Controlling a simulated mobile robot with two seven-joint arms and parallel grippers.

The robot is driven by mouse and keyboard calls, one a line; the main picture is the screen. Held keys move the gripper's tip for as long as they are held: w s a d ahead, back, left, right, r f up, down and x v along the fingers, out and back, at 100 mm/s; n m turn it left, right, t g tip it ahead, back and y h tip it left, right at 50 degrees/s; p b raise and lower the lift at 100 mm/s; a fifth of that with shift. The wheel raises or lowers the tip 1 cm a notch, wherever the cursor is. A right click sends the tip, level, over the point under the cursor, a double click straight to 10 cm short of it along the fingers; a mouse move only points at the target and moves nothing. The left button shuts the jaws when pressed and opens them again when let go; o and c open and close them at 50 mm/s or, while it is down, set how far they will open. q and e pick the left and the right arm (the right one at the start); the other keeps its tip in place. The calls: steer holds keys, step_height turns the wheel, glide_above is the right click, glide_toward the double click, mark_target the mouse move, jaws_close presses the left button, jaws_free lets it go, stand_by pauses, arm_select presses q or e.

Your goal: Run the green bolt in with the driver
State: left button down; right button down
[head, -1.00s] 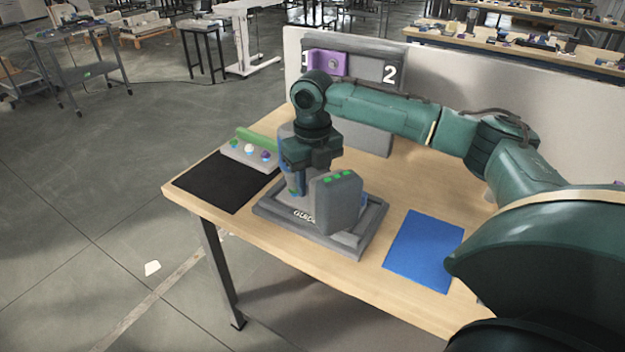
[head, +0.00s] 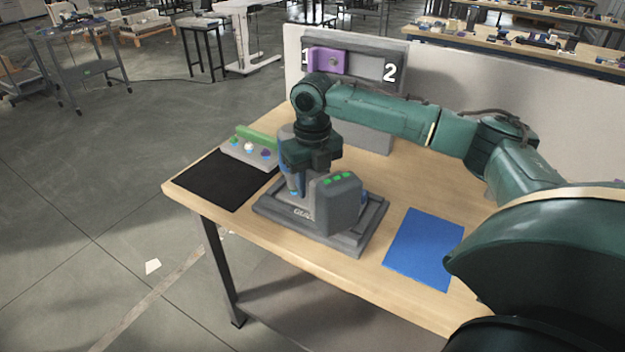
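My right gripper (head: 314,160) comes in from the right, with its fingers largely hidden behind its wrist and the driver. It appears closed around the handle of the grey driver (head: 338,205), which has green marks on its end block. The driver's nose points down, with a blue tip (head: 294,192) low over the grey workpiece (head: 268,212) with lettering. The green bolt is not clearly visible at the tip; the driver hides much of that spot. My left gripper is not in view.
A grey rack (head: 240,157) with small coloured pieces and a green bar stands at the left. A black mat (head: 222,180) and a blue mat (head: 424,250) lie clear on the table (head: 385,190). Behind is a board (head: 365,66) marked 1 and 2, with a purple slider (head: 327,61) beside the 1.

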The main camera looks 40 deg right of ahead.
steer(key=shift+f, duration=0.1)
stand_by(0.4)
steer(key=shift+p, duration=0.9)
stand_by(0.8)
steer(key=shift+f+p, duration=0.15)
steer(key=shift+p, duration=0.3)
stand_by(0.4)
steer(key=shift+p, duration=0.6)
stand_by(0.4)
steer(key=shift+f, duration=0.15)
stand_by(0.5)
steer(key=shift+f, duration=0.4)
stand_by(1.1)
steer(key=shift+r, duration=0.15)
